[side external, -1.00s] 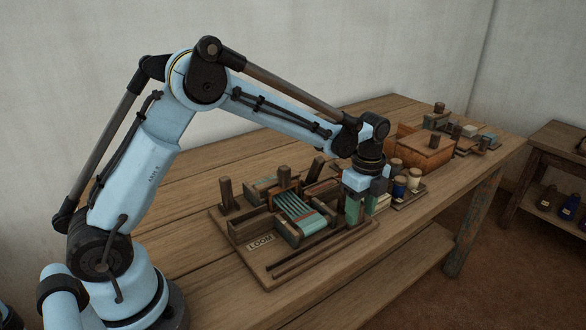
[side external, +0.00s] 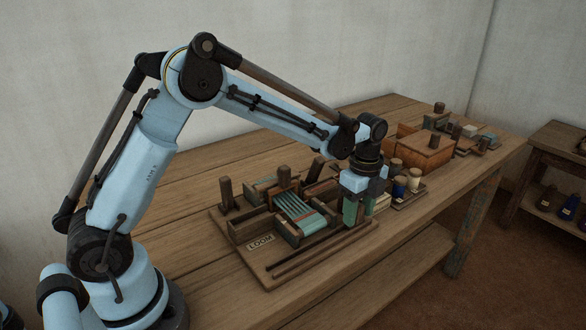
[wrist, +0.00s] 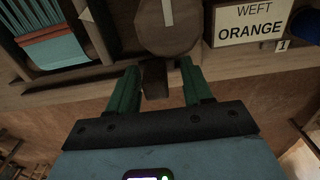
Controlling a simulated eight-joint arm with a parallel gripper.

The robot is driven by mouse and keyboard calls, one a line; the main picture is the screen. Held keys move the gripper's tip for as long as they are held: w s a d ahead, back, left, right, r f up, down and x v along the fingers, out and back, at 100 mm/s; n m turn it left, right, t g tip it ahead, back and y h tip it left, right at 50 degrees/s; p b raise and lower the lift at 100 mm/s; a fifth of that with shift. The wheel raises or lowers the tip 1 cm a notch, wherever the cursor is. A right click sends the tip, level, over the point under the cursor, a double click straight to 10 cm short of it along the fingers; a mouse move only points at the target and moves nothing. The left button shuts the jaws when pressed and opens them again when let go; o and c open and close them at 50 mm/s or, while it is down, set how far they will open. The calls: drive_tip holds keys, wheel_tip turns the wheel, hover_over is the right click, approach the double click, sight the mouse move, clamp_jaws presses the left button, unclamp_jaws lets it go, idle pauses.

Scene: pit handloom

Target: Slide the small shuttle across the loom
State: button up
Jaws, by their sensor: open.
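The loom (side external: 262,268) is a wooden board with a frame, a LOOM label and teal cloth with threads (side external: 300,210). The cloth also shows at top left in the wrist view (wrist: 55,52). My gripper (side external: 352,218) points down at the loom's right end, its green fingers open. In the wrist view, a small dark brown block (wrist: 155,80) shows between the spread fingers, with gaps to both. A round brown wooden piece with a pale stripe (wrist: 168,38) is just beyond it. I cannot tell whether either is the small shuttle.
A sign reading WEFT ORANGE (wrist: 248,22) stands close to the fingers' right. Thread spools (side external: 399,187) and a brown wooden box (side external: 425,155) are farther right. Upright pegs rise from the loom. The table's front edge is close, and bare wood (side external: 195,300) lies at the near left.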

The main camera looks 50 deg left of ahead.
drive_tip(key=shift+r, duration=0.15)
drive_tip(key=shift+r, duration=3.1)
drive_tip(key=shift+s+r, duration=0.2)
drive_tip(key=shift+r, duration=0.05)
drive_tip(key=s+a+r+n+t, duration=0.1)
drive_tip(key=s+n+t, duration=0.2)
drive_tip(key=s+n, duration=0.5)
drive_tip(key=s+a+r+n+t, duration=0.2)
drive_tip(key=s+n+t, duration=0.2)
drive_tip(key=s+n, duration=0.5)
drive_tip(key=shift+s+a+n, duration=0.25)
drive_tip(key=shift+s+n, duration=0.05)
drive_tip(key=shift+n, duration=0.2)
